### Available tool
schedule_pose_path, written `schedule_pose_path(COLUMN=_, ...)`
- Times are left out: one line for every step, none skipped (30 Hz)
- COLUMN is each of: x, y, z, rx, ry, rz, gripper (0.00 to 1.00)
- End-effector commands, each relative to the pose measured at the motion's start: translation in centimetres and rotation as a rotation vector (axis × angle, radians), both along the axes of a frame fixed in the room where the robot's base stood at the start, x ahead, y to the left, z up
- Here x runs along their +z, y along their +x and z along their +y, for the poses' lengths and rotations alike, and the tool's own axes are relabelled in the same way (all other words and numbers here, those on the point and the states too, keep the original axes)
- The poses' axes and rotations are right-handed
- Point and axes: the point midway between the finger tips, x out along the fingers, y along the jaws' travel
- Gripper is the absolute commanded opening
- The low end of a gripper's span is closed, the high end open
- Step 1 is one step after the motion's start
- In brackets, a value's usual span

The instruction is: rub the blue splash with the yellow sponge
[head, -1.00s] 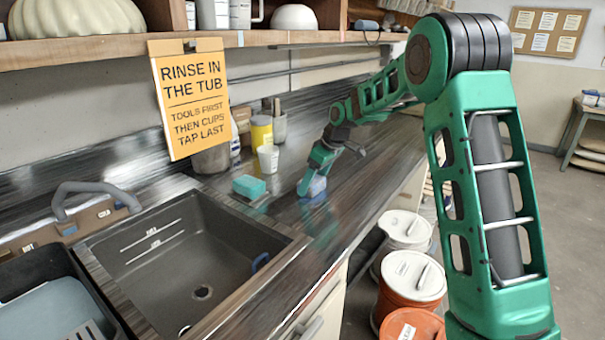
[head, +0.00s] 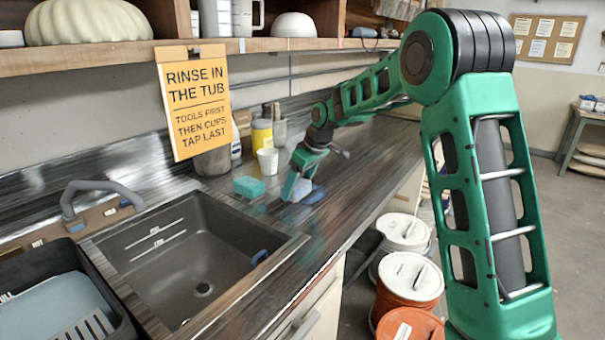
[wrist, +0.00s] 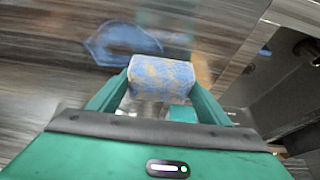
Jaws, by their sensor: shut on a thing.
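My gripper (head: 297,186) is low over the dark streaked counter and shut on a block, seen between the fingers in the wrist view (wrist: 161,92). I take this block (wrist: 160,74) for the yellow sponge; it looks pale blue with tan-yellow patches. The blue splash (wrist: 122,43) lies on the counter just beyond and left of the block in the wrist view. In the head view the splash (head: 314,196) shows just right of the fingertips. Whether the block touches the counter or the splash I cannot tell.
A teal block (head: 249,187) sits left of my gripper, near the sink (head: 205,285). A white cup (head: 267,161) and yellow container (head: 262,136) stand behind it. A faint teal smear (head: 312,246) marks the front counter. Lidded buckets (head: 408,277) stand on the floor.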

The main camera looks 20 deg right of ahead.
Motion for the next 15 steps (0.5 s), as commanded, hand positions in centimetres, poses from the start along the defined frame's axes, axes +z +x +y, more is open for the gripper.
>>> schedule_pose_path(x=0.4, y=0.0, z=0.2, rx=0.004, ry=0.001, rz=0.0, gripper=0.47)
schedule_pose_path(x=0.7, y=-0.1, z=0.2, rx=0.004, ry=0.001, rz=0.0, gripper=0.47)
schedule_pose_path(x=1.0, y=-0.1, z=0.2, rx=0.004, ry=0.001, rz=0.0, gripper=0.47)
schedule_pose_path(x=1.3, y=-0.1, z=0.2, rx=0.003, ry=0.001, rz=0.001, gripper=0.47)
schedule_pose_path(x=1.6, y=-0.1, z=0.2, rx=0.002, ry=0.0, rz=0.0, gripper=0.47)
schedule_pose_path(x=2.0, y=0.0, z=0.2, rx=0.002, ry=0.001, rz=-0.001, gripper=0.47)
schedule_pose_path(x=2.3, y=0.0, z=0.2, rx=0.002, ry=0.001, rz=-0.001, gripper=0.47)
schedule_pose_path(x=2.5, y=0.0, z=0.2, rx=0.002, ry=0.0, rz=-0.001, gripper=0.47)
schedule_pose_path(x=2.9, y=0.0, z=0.2, rx=0.002, ry=-0.001, rz=0.0, gripper=0.47)
schedule_pose_path(x=3.1, y=0.0, z=0.2, rx=0.002, ry=-0.001, rz=0.0, gripper=0.47)
schedule_pose_path(x=3.4, y=0.0, z=0.2, rx=0.002, ry=0.0, rz=-0.001, gripper=0.47)
schedule_pose_path(x=3.8, y=0.0, z=0.2, rx=0.002, ry=-0.001, rz=0.0, gripper=0.47)
schedule_pose_path(x=4.0, y=0.0, z=0.2, rx=0.002, ry=0.0, rz=0.0, gripper=0.47)
schedule_pose_path(x=4.3, y=0.0, z=0.2, rx=0.002, ry=0.0, rz=0.0, gripper=0.47)
schedule_pose_path(x=4.7, y=0.0, z=0.2, rx=0.002, ry=0.0, rz=-0.001, gripper=0.47)
